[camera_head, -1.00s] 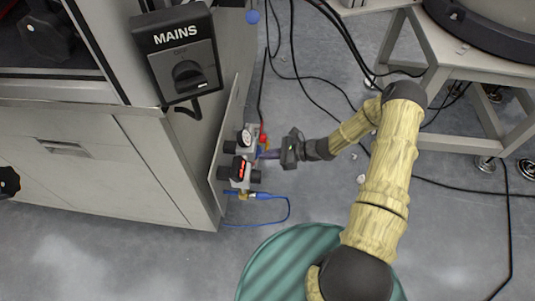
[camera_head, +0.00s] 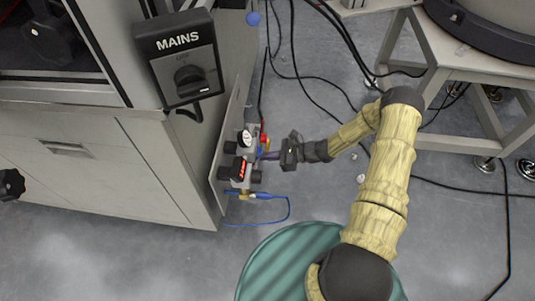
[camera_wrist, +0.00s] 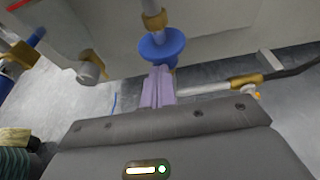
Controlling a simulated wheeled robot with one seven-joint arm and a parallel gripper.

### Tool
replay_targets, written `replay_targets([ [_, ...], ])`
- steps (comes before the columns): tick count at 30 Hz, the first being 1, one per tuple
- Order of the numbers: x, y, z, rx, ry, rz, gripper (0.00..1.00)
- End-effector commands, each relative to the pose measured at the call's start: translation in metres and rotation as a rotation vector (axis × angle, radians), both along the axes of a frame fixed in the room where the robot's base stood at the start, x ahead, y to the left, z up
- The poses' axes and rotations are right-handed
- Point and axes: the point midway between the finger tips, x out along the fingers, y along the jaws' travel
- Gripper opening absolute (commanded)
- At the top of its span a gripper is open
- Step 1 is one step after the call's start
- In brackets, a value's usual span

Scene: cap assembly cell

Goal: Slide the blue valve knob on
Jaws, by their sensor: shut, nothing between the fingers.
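The blue valve knob (camera_wrist: 162,46) is a round flanged piece in the wrist view, just past my fingertips. A brass fitting (camera_wrist: 153,19) stands directly behind it, in line with it; the knob appears to be on that fitting, but how deep it sits is hidden. My gripper (camera_wrist: 160,72) has its two lilac fingers together with nothing between them. The tips are at or very near the knob's near side; I cannot tell whether they touch. In the head view my gripper (camera_head: 268,155) points left at the valve assembly, where the knob is too small to make out clearly.
The assembly carries a dial gauge (camera_head: 246,138) and a red-lit display (camera_head: 239,168) on a panel at the cabinet's side. A blue hose (camera_head: 270,196) leaves below. A MAINS switch box (camera_head: 182,60) is above left. Black cables cross the floor; a metal stand (camera_head: 480,90) is at right.

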Motion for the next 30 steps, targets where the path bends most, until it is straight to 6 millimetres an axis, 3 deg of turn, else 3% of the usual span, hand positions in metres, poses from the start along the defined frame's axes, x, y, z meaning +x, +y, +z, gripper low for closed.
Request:
replay_targets([
  [3, 0.0, 0.0, -0.019, -0.003, 0.002, 0.001, 0.0],
  [5, -0.001, -0.01, -0.007, -0.004, 0.0, -0.001, 0.0],
  [21, -0.017, -0.086, 0.019, -0.005, 0.002, 0.003, 0.0],
  [30, -0.019, -0.092, 0.018, -0.004, 0.003, 0.003, 0.0],
])
